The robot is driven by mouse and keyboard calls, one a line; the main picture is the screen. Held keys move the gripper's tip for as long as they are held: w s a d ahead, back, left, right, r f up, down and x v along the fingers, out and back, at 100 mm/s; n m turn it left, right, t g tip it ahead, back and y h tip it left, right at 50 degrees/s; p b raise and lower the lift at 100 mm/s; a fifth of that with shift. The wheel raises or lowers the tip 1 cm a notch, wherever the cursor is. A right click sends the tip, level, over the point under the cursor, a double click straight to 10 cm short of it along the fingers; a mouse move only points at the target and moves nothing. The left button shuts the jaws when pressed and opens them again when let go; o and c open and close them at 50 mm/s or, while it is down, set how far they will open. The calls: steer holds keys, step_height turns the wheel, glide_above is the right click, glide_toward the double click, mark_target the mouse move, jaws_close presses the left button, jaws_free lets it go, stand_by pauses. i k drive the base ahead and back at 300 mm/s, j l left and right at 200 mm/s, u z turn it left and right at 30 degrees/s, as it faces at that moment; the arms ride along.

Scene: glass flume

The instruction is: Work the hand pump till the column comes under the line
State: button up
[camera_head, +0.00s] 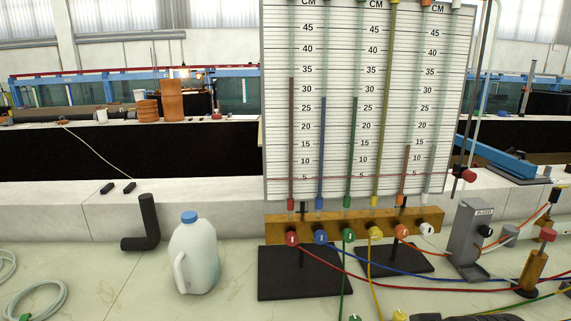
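A white manometer board (275,120) marked CM stands on the bench with several coloured liquid columns. The red column (291,140) reaches a little above 30, the blue (322,150) and green (352,150) about 27. The yellow column (384,120) goes up to the top of the scale, and the orange column (406,170) stands near 15. A thin red line (335,178) crosses the board low down, near 5. A brass cylinder with a red knob (535,268), apparently the hand pump, stands tilted at the right. My gripper is not in view.
A white jug with a blue cap (196,255) and a black elbow pipe (147,225) stand left of the board. Red, blue, green and yellow hoses run across the bench at right. A grey bracket (468,240) stands left of the brass cylinder. The bench between elbow and coiled hose (35,300) is clear.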

mark_target(546, 234)
steer(key=z, duration=1.4)
